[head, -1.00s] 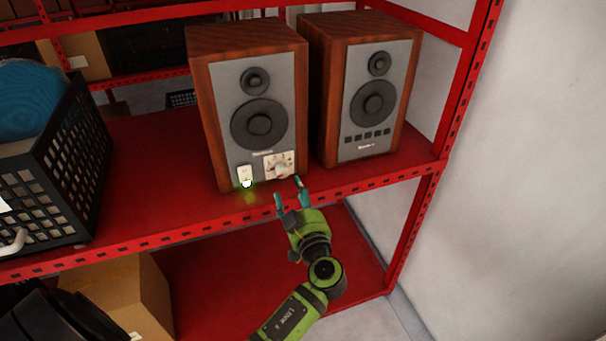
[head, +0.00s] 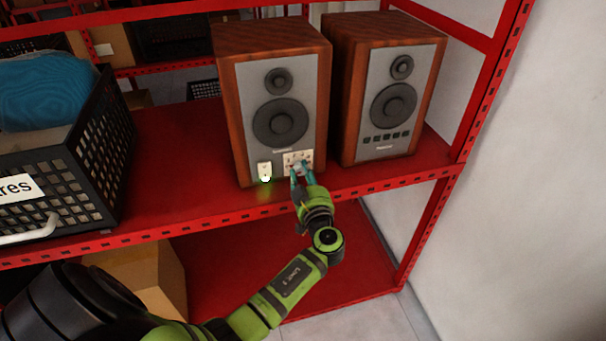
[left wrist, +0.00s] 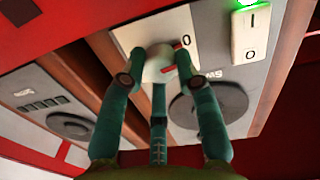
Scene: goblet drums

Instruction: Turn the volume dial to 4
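The left wooden speaker (head: 238,110) stands on the red shelf, with a pale dial panel at its lower right front. The volume dial (left wrist: 158,66) is a round whitish knob with a red mark pointing near a printed 0 in the left wrist view. My left gripper (head: 302,171) is at this panel. In the left wrist view its teal fingers (left wrist: 160,55) close around the dial, with the tips against its sides. The fingers cover much of the dial and its scale in the head view. My right gripper is not in view.
A white switch (head: 265,169) with a lit green light sits just left of the dial. A second speaker (head: 344,90) stands to the right. A black crate (head: 100,150) is at the left. The red shelf edge (head: 400,185) runs below my gripper.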

